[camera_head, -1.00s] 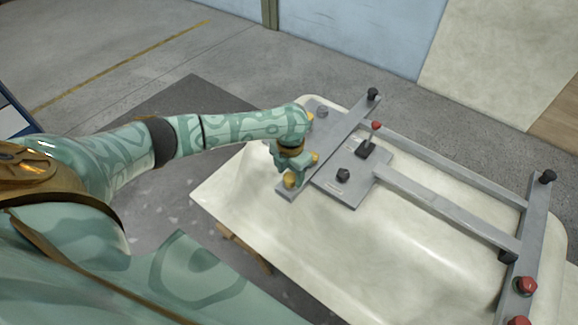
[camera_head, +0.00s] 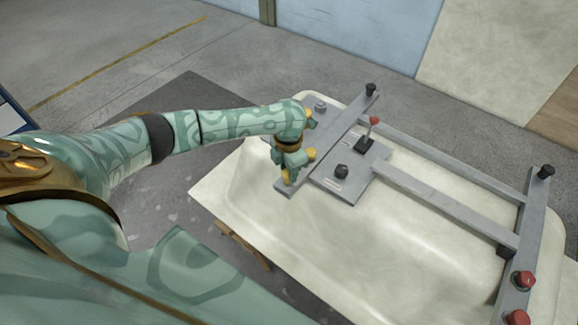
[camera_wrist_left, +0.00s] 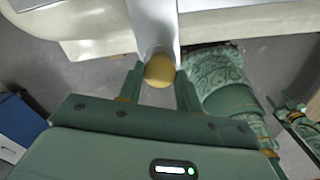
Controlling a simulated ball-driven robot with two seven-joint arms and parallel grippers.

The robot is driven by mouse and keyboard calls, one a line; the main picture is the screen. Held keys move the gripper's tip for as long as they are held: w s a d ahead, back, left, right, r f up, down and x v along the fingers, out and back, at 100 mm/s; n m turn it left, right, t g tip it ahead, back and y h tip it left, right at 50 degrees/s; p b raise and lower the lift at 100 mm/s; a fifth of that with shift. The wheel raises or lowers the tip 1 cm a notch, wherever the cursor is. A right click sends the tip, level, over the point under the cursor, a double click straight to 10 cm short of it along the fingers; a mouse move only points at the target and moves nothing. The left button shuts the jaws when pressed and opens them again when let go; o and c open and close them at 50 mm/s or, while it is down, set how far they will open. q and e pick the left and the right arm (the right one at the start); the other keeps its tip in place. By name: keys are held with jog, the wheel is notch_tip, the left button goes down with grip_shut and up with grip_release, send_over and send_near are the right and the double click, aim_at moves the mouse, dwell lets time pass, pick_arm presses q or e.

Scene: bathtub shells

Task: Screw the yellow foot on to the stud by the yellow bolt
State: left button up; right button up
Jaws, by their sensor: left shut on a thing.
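The yellow foot (camera_wrist_left: 160,70) sits between the two fingers of my left gripper (camera_wrist_left: 160,88) in the left wrist view, at the end of a grey bar. The gripper is shut on it. In the head view my left gripper (camera_head: 288,178) is at the near end of the grey cross bar (camera_head: 340,132), and the foot is mostly hidden by it. A yellow part, apparently the yellow bolt (camera_head: 310,154), shows just right of the gripper. The stud is hidden, so I cannot tell how far the foot is on it.
The frame lies across the pale bathtub shell (camera_head: 240,190). Red feet (camera_head: 524,279) are at the right. A green arm part, possibly my right gripper (camera_wrist_left: 292,112), shows small in the wrist view.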

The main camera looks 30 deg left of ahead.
pick_arm(q)
jog(key=m+b, duration=0.1)
jog(key=m, duration=0.4)
jog(key=shift+f+b, duration=0.1)
jog(key=shift+b, duration=0.2)
jog(key=shift+m+b, duration=0.6)
jog(key=shift+m, duration=0.2)
jog(key=shift+w+r+m+b, duration=0.15)
jog(key=shift+m+b, duration=1.05)
jog(key=shift+b, duration=2.95)
pick_arm(e)
notch_tip(320, 180, down, 11)
jog(key=s, duration=0.2)
jog(key=shift+s+f+g, duration=0.15)
jog(key=shift+s+g, duration=0.25)
pick_arm(q)
jog(key=shift+r, duration=0.1)
jog(key=o, duration=1.1)
jog(key=shift+c, duration=0.6)
